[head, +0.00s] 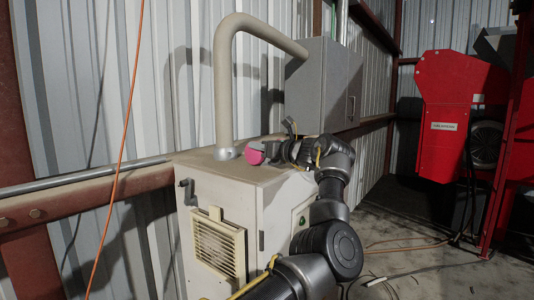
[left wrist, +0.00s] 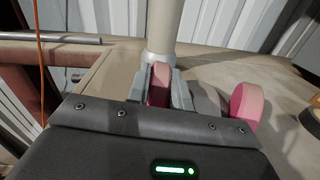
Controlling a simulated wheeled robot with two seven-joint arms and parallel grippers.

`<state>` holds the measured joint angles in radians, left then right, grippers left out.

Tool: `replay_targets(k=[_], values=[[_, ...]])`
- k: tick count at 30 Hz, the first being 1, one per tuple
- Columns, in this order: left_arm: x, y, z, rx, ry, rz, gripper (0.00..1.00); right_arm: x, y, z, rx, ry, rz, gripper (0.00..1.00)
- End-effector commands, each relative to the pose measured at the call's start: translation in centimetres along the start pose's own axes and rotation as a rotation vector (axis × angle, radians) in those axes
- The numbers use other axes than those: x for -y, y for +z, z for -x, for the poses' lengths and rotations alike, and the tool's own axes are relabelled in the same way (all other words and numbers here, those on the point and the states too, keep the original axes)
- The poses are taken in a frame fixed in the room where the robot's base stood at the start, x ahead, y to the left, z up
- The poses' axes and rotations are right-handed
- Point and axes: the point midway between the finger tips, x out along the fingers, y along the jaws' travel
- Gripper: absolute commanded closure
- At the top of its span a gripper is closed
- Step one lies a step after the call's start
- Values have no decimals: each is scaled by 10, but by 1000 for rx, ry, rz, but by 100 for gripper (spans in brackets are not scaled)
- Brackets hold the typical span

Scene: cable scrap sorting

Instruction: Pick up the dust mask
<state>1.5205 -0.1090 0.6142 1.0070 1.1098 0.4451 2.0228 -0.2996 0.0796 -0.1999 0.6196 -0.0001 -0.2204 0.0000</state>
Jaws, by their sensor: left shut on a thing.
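The dust mask shows as pink round parts. In the left wrist view one pink part (left wrist: 160,82) sits between the grey fingers of my left gripper (left wrist: 162,92). A second pink disc (left wrist: 246,101) is just right of the fingers; whether it is joined to the first is hidden. In the head view the pink mask (head: 254,153) is at the tip of my left gripper (head: 268,150), over the cabinet top. My left gripper is shut on the mask. I cannot tell whether the mask still touches the surface. My right gripper is not in view.
The cream cabinet (head: 226,190) carries a thick bent pipe (head: 223,90) close behind the gripper. A grey box (head: 322,85) is on the wall behind. A round dark-and-tan thing (left wrist: 312,117) is at the right edge of the wrist view. A red machine (head: 450,110) stands right.

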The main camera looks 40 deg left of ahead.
Motion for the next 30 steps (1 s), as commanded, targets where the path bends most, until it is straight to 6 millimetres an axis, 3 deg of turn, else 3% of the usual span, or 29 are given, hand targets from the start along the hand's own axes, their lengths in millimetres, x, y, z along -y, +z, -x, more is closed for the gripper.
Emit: replay_targets(k=[8,21,30], values=[[-1,12,-1,-2,0,1,100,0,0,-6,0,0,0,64],[-9,89,-1,-2,-1,2,100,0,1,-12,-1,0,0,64],[-10,100,0,-1,1,0,100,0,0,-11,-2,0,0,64]])
